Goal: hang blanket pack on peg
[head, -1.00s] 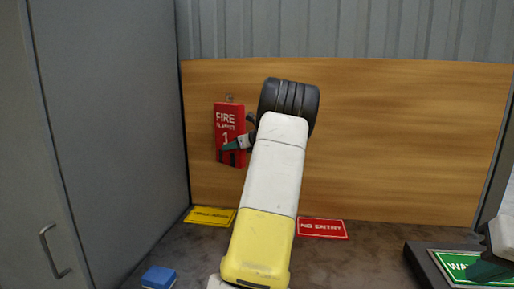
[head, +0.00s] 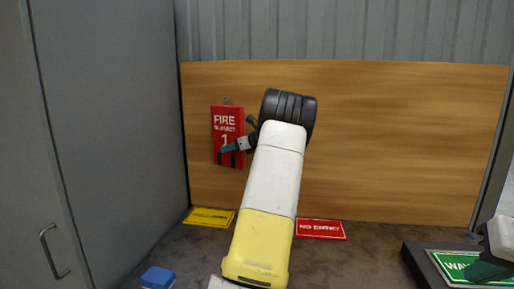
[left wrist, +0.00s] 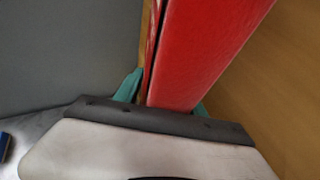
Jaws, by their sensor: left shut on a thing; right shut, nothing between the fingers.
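The blanket pack (head: 227,126) is a red, flat, upright pack with white "FIRE" lettering and a "1". In the head view it is against the wooden board, at its left end. A small hanger (head: 228,101) shows at its top edge; whether it sits on a peg I cannot tell. My left gripper (head: 229,148) is shut on the pack's lower part. In the left wrist view the red pack (left wrist: 205,50) stands between the teal fingertips. My right gripper (head: 484,268) is shut and empty at the lower right, over the green sign.
The wooden board (head: 410,140) stands behind the worktop. A grey cabinet (head: 110,120) closes the left side. A yellow sign (head: 210,217), a red "NO ENTRY" sign (head: 320,230), a blue block (head: 158,278) and a green sign (head: 452,263) on a dark stand lie around the worktop.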

